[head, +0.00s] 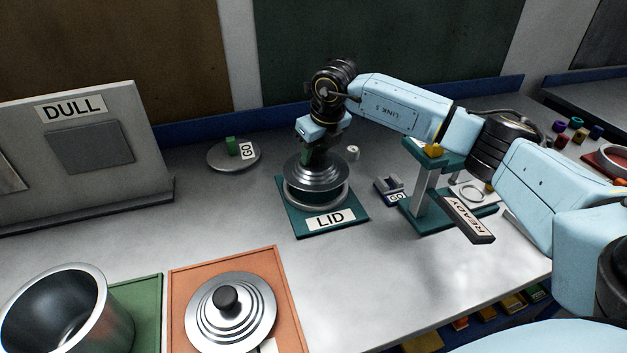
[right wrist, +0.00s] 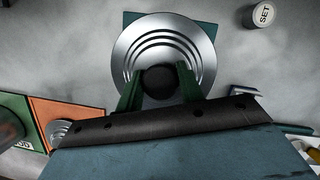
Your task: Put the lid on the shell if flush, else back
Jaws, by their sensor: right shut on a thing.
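A stepped silver lid (head: 318,174) is at the teal stand marked LID (head: 345,205). My right gripper (head: 318,155) is shut on its black knob from above. In the right wrist view, the green fingers (right wrist: 160,88) stand on both sides of the knob, with the lid (right wrist: 128,50) beyond. I cannot tell whether the lid rests on the ring below it or is just above. An open, empty-looking metal pot (head: 115,325), which looks like the shell, stands at the lower left, cut by the frame edge. My left gripper is out of view.
A second lid with a black knob (head: 225,298) lies on an orange tray (head: 275,275). A green tray (head: 148,300) is beside the pot. A board marked DULL (head: 80,112) stands behind.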

